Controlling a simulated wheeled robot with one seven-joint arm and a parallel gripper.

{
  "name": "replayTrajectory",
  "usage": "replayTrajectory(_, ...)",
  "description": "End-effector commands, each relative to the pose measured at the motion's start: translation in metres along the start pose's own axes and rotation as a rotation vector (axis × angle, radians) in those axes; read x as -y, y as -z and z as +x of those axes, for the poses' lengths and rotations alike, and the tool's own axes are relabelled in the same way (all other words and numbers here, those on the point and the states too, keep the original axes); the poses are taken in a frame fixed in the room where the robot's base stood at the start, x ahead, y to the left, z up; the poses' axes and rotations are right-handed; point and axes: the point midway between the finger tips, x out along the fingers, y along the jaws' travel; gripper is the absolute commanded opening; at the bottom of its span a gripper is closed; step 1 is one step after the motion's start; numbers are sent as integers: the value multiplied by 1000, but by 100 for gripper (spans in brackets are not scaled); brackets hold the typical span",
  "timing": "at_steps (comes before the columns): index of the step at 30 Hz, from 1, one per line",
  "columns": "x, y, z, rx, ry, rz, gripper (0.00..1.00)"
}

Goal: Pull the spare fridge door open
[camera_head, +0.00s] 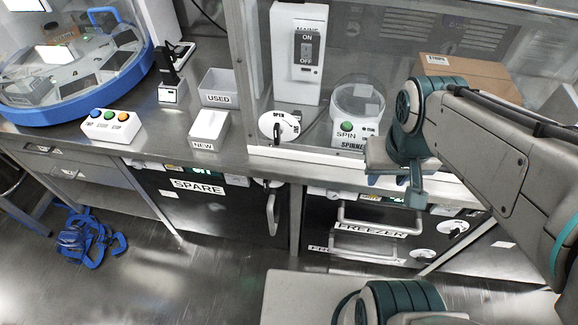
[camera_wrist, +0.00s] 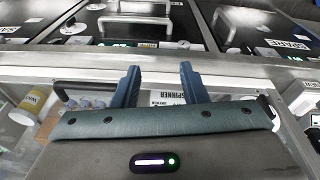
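The spare fridge door (camera_head: 222,212) is a dark panel under the counter, labelled SPARE, and looks closed. Its pale vertical handle (camera_head: 271,213) is at the panel's right edge. In the wrist view the door's SPARE label (camera_wrist: 290,44) appears upside down at the right, with a pale handle (camera_wrist: 238,18) beside it. My gripper (camera_head: 398,190) is at the counter's front edge, above the freezer front and right of the spare handle, apart from it. In the wrist view my gripper's two blue fingers (camera_wrist: 159,75) are spread with nothing between them.
The freezer (camera_head: 365,230) with horizontal handles is right of the spare fridge. A glass-fronted cabinet holds a spinner (camera_head: 357,110). USED (camera_head: 219,88) and NEW (camera_head: 209,130) containers stand on the counter. Blue straps (camera_head: 88,237) lie on the floor at left. Floor before the spare door looks clear.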

Motion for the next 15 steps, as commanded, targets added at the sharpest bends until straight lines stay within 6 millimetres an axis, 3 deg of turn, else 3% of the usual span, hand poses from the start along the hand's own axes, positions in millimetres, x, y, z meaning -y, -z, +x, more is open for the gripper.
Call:
replayTrajectory(1,8,-4,25,49,-19,-70,39)
replayTrajectory(6,26,-15,98,246,-150,-383,39)
replayTrajectory(15,64,-16,214,523,-521,-999,39)
